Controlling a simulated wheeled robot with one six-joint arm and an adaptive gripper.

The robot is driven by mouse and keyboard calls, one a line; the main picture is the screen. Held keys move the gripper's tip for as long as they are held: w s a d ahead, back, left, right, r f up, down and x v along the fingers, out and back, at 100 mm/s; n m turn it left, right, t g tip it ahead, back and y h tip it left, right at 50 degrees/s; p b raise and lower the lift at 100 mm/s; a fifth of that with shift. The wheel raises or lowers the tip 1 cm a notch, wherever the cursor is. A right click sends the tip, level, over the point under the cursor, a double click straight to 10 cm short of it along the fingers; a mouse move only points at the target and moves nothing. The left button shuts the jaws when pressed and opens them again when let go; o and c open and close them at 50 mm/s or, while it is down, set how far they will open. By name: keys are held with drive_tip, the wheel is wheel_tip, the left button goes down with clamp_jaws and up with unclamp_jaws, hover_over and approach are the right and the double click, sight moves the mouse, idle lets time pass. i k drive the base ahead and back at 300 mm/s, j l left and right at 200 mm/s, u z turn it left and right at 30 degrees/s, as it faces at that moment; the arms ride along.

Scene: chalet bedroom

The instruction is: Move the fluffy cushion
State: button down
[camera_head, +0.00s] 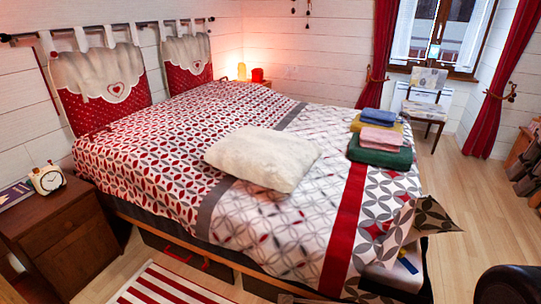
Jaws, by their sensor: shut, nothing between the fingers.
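The fluffy cushion (262,158) is cream-white and roughly rectangular. It lies flat near the middle of the bed (150,160), on the red, white and grey patterned cover, across a grey stripe. It is fully visible, with nothing on it. My gripper is not in view, so its place relative to the cushion does not show.
Folded towels (380,156) are stacked on the bed right of the cushion. A wooden nightstand (62,230) with an alarm clock (48,179) stands left. A chair (426,95) stands by the window. A striped rug (170,285) lies in front.

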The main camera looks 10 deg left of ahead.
sight(269, 158)
drive_tip(key=i+j, duration=0.2)
drive_tip(key=j, duration=0.25)
drive_tip(key=i+j, duration=0.15)
drive_tip(key=j, duration=0.35)
drive_tip(key=i+j, duration=0.2)
drive_tip(key=j, duration=0.25)
drive_tip(key=i+j, duration=0.15)
drive_tip(key=j, duration=0.35)
drive_tip(key=i+j+z, duration=0.1)
drive_tip(key=j, duration=0.35)
drive_tip(key=i+j, duration=0.25)
drive_tip(key=j, duration=0.25)
drive_tip(key=i+j, duration=0.15)
drive_tip(key=j, duration=0.3)
drive_tip(key=i+j, duration=0.15)
drive_tip(key=j, duration=0.35)
